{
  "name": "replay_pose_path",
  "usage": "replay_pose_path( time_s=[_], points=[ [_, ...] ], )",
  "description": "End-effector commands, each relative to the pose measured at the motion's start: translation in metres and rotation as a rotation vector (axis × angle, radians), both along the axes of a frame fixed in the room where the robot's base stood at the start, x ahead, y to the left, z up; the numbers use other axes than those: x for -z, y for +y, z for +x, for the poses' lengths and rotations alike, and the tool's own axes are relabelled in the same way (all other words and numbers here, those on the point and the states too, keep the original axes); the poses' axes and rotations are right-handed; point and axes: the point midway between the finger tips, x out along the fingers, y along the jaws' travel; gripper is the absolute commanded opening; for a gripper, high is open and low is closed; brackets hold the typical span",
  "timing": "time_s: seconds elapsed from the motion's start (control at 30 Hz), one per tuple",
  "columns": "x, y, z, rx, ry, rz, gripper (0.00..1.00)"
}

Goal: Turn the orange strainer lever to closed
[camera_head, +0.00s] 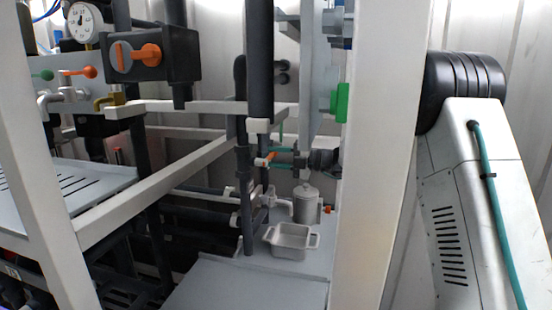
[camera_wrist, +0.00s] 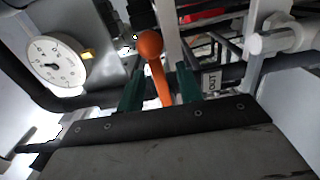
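The orange lever (camera_wrist: 157,72) has a round ball end and stands between the two green fingers of my gripper (camera_wrist: 161,78) in the wrist view. Gaps show on both sides of the lever, so my gripper is open around it and not clamped on it. The lever's pivot and valve body are mostly hidden by my gripper in the wrist view.
A round gauge (camera_wrist: 55,62) is left of the lever; an OUT label (camera_wrist: 211,81) is right. In the head view, a grey dish (camera_head: 290,241) and lidded jar (camera_head: 306,204) stand below my gripper. A dark vertical pipe (camera_head: 260,65) and white post (camera_head: 375,150) flank the space.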

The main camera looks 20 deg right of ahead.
Motion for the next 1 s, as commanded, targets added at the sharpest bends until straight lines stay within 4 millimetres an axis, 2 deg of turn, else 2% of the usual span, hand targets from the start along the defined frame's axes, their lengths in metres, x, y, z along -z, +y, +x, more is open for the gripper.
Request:
replay_pose_path(
  time_s=[0.3, 0.43, 0.57, 1.0],
  points=[
    [0.0, -0.047, -0.025, 0.005, 0.002, 0.001, 0.35],
    [0.0, -0.06, -0.032, 0.003, 0.001, 0.0, 0.35],
    [0.0, -0.065, -0.036, 0.002, 0.001, 0.0, 0.35],
    [0.0, -0.065, -0.036, 0.001, -0.003, -0.002, 0.35]
  ],
)
